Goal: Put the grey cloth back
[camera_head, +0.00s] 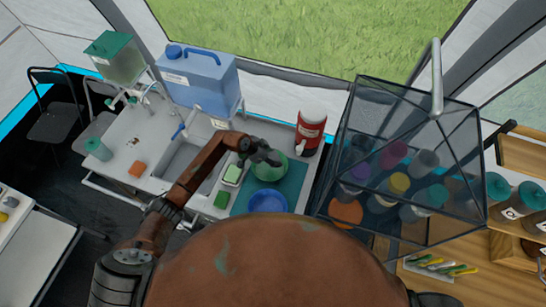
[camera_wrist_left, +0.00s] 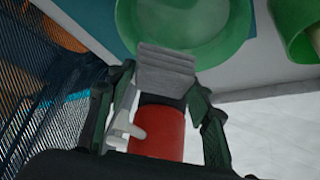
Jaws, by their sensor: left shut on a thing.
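My left gripper (camera_head: 266,154) reaches over the counter beside the sink, above a green bowl (camera_head: 270,167). In the left wrist view the gripper (camera_wrist_left: 160,85) is shut on a grey ribbed piece that looks like the grey cloth (camera_wrist_left: 165,65). The cloth overlaps the green bowl (camera_wrist_left: 215,28) in that view; I cannot tell whether they touch. The cloth cannot be made out in the head view, where the fingers are dark and small. My right gripper is not in view.
A red canister (camera_head: 311,131) stands close behind the gripper. A blue bowl (camera_head: 268,201) sits on the teal mat (camera_head: 297,185). A large glass case (camera_head: 345,140) rises to the right. The sink (camera_head: 186,160) and a blue water container (camera_head: 198,78) are to the left.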

